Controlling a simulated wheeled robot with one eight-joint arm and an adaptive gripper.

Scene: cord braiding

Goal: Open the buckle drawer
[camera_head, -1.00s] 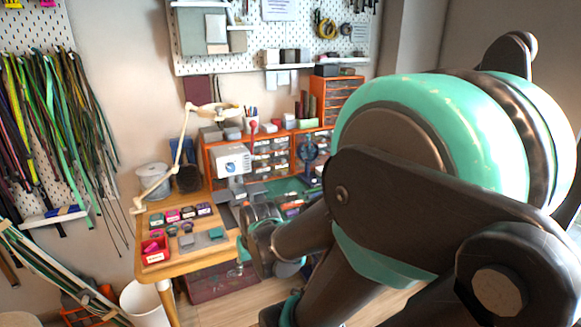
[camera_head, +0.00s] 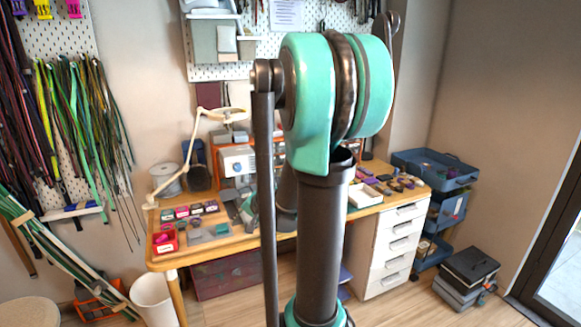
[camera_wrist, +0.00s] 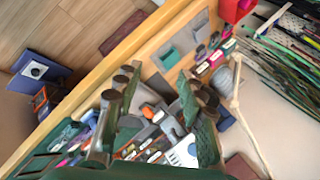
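A white drawer unit (camera_head: 393,250) stands under the right end of the desk, its stacked drawers all looking shut. I cannot tell which drawer is the buckle drawer, as no label is readable. My gripper (camera_wrist: 155,112) shows in the wrist view with its two dark fingers apart and nothing between them. It is over the desk's tools and small parts, tilted to the desk edge. In the head view my arm hides the gripper and the middle of the desk.
The wooden desk (camera_head: 240,243) holds a red bin (camera_head: 165,241), small boxes, a white machine (camera_head: 238,162) and a lamp (camera_head: 190,140). A blue tiered cart (camera_head: 436,172) and dark boxes (camera_head: 468,270) stand right of the drawers. The floor before the drawers looks clear.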

